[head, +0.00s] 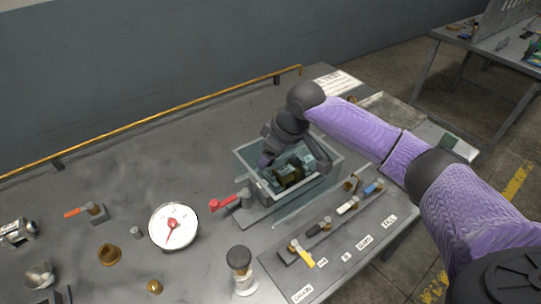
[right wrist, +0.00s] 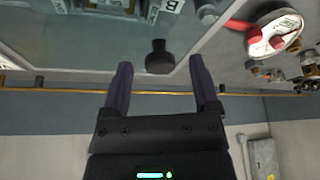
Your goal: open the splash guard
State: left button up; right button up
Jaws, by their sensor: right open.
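The splash guard looks like a clear, blue-green tinted box (head: 243,163) with pale edges on the grey bench. Dark and teal parts show inside it. My right gripper (head: 287,152) is over the box, pointing down, and its hand hides part of it. In the right wrist view my right gripper (right wrist: 160,66) is open. A dark round knob (right wrist: 160,57) shows between its fingertips, with gaps on both sides. The clear pane (right wrist: 100,45) lies behind the knob. I cannot tell how deep the knob sits between the fingers. My left gripper is not in view.
A red-handled valve (head: 229,201) stands close to the box's left side, with a white dial (head: 173,226) beyond it. A panel of coloured levers (head: 335,222) lies in front. A yellow rail (head: 170,116) runs along the back edge. The bench's back left is clear.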

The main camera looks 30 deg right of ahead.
jog(key=shift+w+f, duration=0.1)
grip_shut()
dwell(0.3)
dwell(1.1)
